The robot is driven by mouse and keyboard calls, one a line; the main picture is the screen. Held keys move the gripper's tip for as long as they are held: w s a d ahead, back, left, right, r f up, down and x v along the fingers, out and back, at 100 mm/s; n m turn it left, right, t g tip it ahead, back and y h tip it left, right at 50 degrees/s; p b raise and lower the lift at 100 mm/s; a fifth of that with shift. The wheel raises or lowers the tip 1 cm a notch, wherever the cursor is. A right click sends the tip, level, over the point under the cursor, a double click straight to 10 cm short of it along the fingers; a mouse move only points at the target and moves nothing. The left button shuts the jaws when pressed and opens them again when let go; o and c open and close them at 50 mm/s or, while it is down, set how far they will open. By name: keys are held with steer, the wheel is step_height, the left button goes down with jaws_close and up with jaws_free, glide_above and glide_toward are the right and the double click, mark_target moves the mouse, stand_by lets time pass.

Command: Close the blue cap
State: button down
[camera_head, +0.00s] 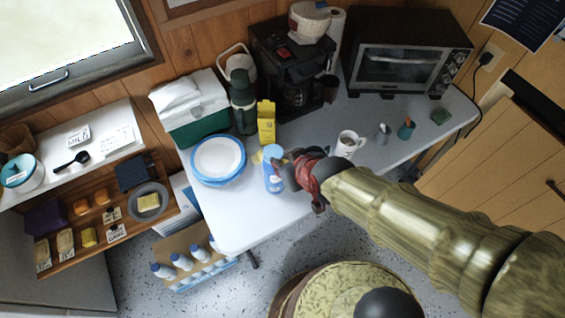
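A blue and white canister (274,181) stands upright on the grey table, left of my gripper. Its blue cap (272,152) is at the top; whether it is open or closed is too small to tell. My gripper (288,168), dark and red, is at the canister's right side, close to its upper part. Contact cannot be made out. The finger opening is unclear at this size and angle.
Blue-rimmed plates (218,160) lie left of the canister, and a yellow carton (266,122) stands behind it. A white mug (348,143) is behind my arm. A coffee maker (290,65) and toaster oven (405,55) stand at the back. The table's front left is clear.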

steer(key=shift+f, duration=0.1)
steer(key=c, duration=1.9)
jaws_free()
steer(key=shift+o, duration=0.5)
steer(key=v, duration=1.2)
